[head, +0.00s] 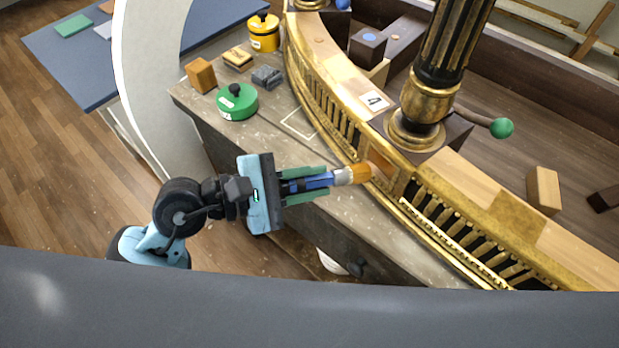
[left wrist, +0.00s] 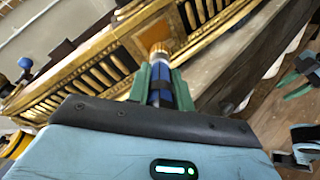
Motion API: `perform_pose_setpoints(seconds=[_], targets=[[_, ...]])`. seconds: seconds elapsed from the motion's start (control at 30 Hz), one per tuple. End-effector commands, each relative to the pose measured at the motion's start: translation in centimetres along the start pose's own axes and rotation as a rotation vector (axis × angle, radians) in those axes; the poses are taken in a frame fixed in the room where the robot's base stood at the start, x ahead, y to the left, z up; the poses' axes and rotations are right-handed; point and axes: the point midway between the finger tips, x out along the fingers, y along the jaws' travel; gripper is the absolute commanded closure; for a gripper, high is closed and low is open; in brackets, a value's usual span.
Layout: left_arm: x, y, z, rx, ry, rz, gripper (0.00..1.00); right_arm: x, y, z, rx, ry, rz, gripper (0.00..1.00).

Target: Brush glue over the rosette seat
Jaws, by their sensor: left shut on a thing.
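My left gripper (head: 308,184) is shut on a blue-handled brush (head: 320,181), with one green finger on each side of its handle. The brush's tan bristles (head: 360,173) point at the rosette seat (head: 382,164), a brown recessed panel in the gilt rail. The tip is at or very near the panel; I cannot tell whether it touches. The left wrist view shows the brush handle (left wrist: 160,82) and the brown seat (left wrist: 155,35) just beyond the bristles. My right gripper (left wrist: 296,78) shows at the right edge of that view, its green fingers apart and empty.
A green-lidded pot (head: 237,102), a wooden block (head: 201,75), a grey block (head: 267,77) and a yellow pot (head: 264,33) stand on the bench. A black-and-gilt column (head: 445,60) and a green-knobbed lever (head: 501,128) rise behind the rail. Bare bench lies before the rail.

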Motion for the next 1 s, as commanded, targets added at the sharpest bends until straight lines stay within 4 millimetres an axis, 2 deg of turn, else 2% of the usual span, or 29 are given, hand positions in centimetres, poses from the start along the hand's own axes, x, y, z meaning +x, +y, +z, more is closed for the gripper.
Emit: perform_pose_setpoints(seconds=[1.0], targets=[[1.4,0.2,0.3,0.0,-0.001,0.001,1.0,-0.2,0.1,-0.3,-0.003,0.003,0.001,0.64]])
